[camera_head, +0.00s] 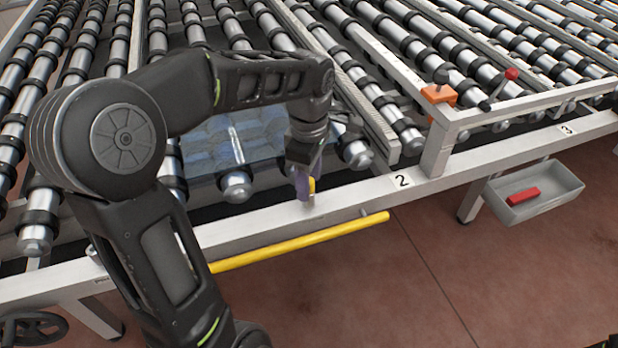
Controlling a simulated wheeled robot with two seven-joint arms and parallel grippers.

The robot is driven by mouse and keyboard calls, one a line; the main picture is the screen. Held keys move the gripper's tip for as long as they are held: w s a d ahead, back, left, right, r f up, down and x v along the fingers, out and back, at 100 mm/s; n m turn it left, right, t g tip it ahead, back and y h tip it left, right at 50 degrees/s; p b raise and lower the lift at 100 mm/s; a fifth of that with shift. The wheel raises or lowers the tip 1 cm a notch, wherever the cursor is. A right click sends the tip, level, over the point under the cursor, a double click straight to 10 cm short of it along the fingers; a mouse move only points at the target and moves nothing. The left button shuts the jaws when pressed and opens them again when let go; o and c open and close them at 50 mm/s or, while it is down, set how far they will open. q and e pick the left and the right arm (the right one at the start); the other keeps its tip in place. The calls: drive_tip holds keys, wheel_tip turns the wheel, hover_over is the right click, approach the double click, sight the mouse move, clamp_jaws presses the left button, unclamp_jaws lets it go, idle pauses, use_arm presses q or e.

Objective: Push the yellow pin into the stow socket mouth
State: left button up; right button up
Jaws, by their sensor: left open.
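My left gripper (304,188) reaches down from above to the front rail of the roller table, left of the "2" label. My right gripper is not in view.
A glass sheet (232,140) lies on the rollers behind my left arm. A yellow bar (300,243) runs below the front rail (345,196). An orange block (438,94) and a red knob (511,74) stand at the right. A grey tray (548,203) holds a red block (523,196).

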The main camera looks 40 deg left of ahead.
use_arm(q)
wheel_tip(320, 180, up, 8)
drive_tip(key=shift+f, duration=0.1)
idle(0.4)
idle(0.8)
